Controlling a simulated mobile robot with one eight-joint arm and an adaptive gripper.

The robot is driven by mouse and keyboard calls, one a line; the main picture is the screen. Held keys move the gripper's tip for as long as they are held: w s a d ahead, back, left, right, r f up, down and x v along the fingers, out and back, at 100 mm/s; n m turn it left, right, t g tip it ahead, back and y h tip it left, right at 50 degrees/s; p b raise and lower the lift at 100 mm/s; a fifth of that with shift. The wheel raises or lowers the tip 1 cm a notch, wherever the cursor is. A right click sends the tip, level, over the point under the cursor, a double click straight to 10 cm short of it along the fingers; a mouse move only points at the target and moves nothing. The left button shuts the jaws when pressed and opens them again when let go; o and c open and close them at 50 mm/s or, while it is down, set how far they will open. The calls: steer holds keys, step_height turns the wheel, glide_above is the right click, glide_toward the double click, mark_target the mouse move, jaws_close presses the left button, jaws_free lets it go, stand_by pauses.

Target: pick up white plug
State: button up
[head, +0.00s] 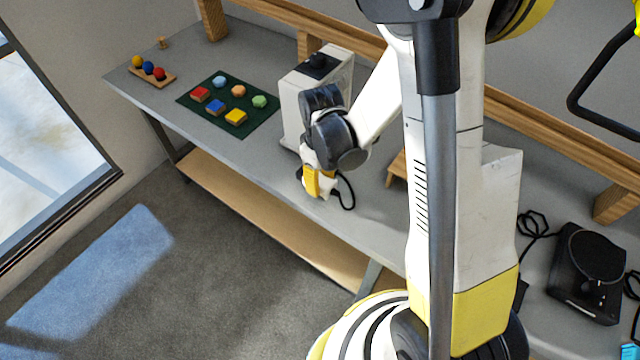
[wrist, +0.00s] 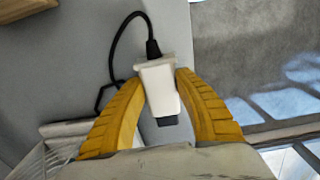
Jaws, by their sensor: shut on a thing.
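The white plug (wrist: 160,88) shows in the wrist view between the two yellow fingers of my gripper (wrist: 160,85). The fingers are shut on its sides. A black cable (wrist: 118,46) leaves the plug's far end and curves to the left. A dark end piece shows at the plug's near end. In the head view my gripper (head: 318,186) is over the front part of the grey workbench (head: 250,165), with the cable (head: 348,192) looping out to its right. I cannot tell whether the plug touches the bench.
A black device (head: 588,270) sits at the right.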

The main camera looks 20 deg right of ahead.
steer(key=s+d+r+p, duration=0.3)
steer(key=d+r, duration=0.4)
steer(key=d, duration=0.4)
steer(key=shift+d+r, duration=0.15)
steer(key=shift+r, duration=0.15)
steer(key=o, duration=0.3)
jaws_close()
